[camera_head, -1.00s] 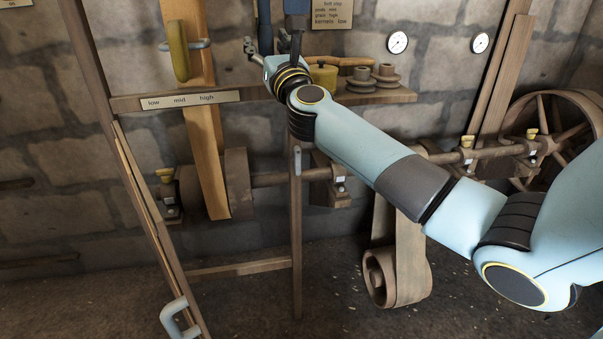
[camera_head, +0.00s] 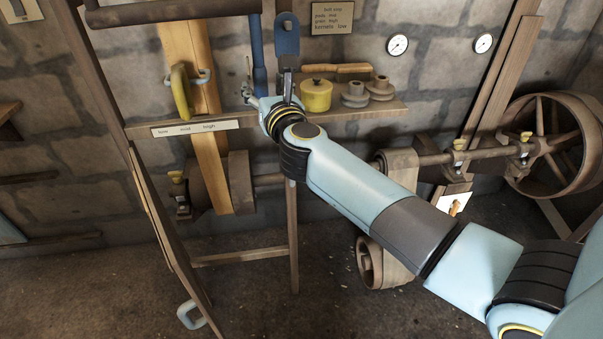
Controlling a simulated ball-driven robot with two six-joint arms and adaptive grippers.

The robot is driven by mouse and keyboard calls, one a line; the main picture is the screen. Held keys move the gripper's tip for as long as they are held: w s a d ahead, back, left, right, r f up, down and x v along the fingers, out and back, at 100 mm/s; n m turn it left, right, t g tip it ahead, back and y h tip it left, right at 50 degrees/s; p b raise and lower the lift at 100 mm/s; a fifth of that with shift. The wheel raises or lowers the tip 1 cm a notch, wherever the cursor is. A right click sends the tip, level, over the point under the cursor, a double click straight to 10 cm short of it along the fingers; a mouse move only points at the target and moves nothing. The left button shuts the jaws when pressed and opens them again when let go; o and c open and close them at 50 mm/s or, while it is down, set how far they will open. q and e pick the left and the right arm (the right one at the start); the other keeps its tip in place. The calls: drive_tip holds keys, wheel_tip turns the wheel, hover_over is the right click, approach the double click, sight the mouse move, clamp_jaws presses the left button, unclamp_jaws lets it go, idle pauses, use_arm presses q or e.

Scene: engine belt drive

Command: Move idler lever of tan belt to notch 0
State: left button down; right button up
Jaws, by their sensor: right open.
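An orange-tan belt (camera_head: 210,150) runs down the left side and wraps a brown pulley (camera_head: 241,182). A yellow ring-like part (camera_head: 181,92) sits beside this belt on a grey bracket. I cannot tell for certain which part is the idler lever, and no numbered notch is readable. My right gripper (camera_head: 267,90) is open at the front of the shelf, near the lower ends of a blue bar (camera_head: 257,48) and a blue handle with a hole (camera_head: 287,38). Whether it touches either is unclear. My left gripper is out of view.
A hinged panel (camera_head: 160,225) stands at left. A large wheel (camera_head: 548,140) is at right. My right arm covers the centre.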

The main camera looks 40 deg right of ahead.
drive_tip(key=b+v, duration=0.2)
drive_tip(key=v, duration=0.8)
drive_tip(key=s+a+f+n+g+y+b, duration=0.1)
drive_tip(key=s+a+f+n+y+b, duration=0.1)
drive_tip(key=f+n, duration=0.7)
drive_tip(key=s+a+f+n+g+y+b, duration=0.2)
drive_tip(key=f+n, duration=0.7)
drive_tip(key=f, duration=1.2)
drive_tip(key=shift+s+n+y+b, duration=0.4)
drive_tip(key=shift+s+b, duration=0.05)
drive_tip(key=shift+s, duration=0.45)
drive_tip(key=shift+a, duration=0.1)
